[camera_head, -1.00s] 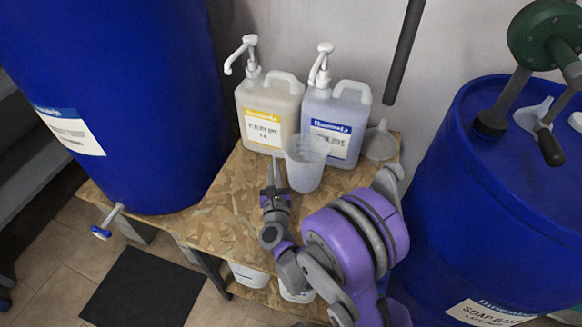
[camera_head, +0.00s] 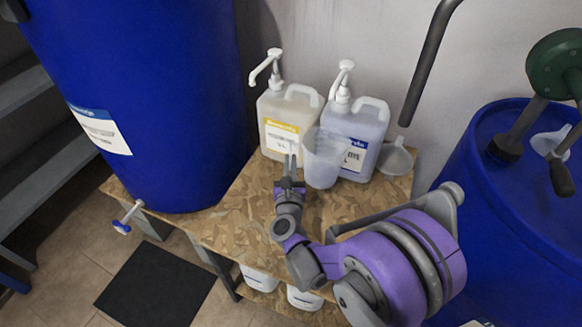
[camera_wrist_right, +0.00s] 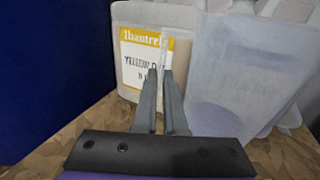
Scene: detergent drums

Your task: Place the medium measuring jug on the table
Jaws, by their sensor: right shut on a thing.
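The measuring jug (camera_head: 322,165) is a translucent, pale, tapered cup in front of the two dye bottles in the head view. It also fills the right of the wrist view (camera_wrist_right: 235,85). My right gripper (camera_head: 290,172) is at the jug's left side, shut on a thin part of it; its fingers (camera_wrist_right: 160,75) point towards the yellow-labelled bottle. The jug is upright over the wooden table (camera_head: 235,215); I cannot tell whether its base touches the top. My left gripper is not in view.
A yellow-labelled bottle (camera_head: 285,108) and a blue-labelled bottle (camera_head: 368,128) with pumps stand close behind the jug. A funnel (camera_head: 397,158) lies to the right. Blue drums stand left (camera_head: 150,90) and right (camera_head: 500,215). The table's left front is clear.

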